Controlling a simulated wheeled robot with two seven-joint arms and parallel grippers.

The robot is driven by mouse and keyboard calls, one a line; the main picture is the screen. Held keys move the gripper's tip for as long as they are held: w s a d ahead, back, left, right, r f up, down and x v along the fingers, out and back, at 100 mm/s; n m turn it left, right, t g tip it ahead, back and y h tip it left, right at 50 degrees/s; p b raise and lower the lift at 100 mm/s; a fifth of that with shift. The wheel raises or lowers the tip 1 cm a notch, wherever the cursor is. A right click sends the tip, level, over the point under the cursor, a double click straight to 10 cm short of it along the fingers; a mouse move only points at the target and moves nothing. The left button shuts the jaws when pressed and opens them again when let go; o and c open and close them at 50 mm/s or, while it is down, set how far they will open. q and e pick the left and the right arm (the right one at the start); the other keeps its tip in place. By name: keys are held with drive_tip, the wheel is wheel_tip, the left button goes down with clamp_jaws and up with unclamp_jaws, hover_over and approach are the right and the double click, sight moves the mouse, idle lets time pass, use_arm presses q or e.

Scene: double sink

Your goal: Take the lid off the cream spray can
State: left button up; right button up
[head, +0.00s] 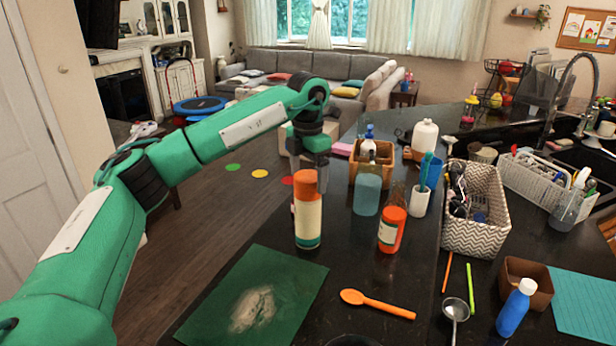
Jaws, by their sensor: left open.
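The cream spray can (308,222) stands upright on the dark counter, near its left edge. Its orange lid (305,183) sits on top of it. My left gripper (317,160) is open, pointing down, just above and slightly to the right of the lid in the head view. The lower ends of its fingers are close to the lid's top and partly hidden, so I cannot tell whether they touch it. My right gripper is not in view.
An orange bottle (391,230) and a translucent blue soap bottle (367,193) stand right of the can. A green mat (291,283) and an orange spoon (378,304) lie in front. A patterned basket (474,238) stands further right. Dark counter is bare around the can's base.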

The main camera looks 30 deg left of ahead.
use_arm(q)
drive_tip(key=shift+f+p, duration=0.3)
drive_tip(key=shift+f, duration=1)
drive_tip(key=c, duration=1)
drive_tip(key=shift+w+r, duration=0.1)
drive_tip(key=shift+c, duration=0.2)
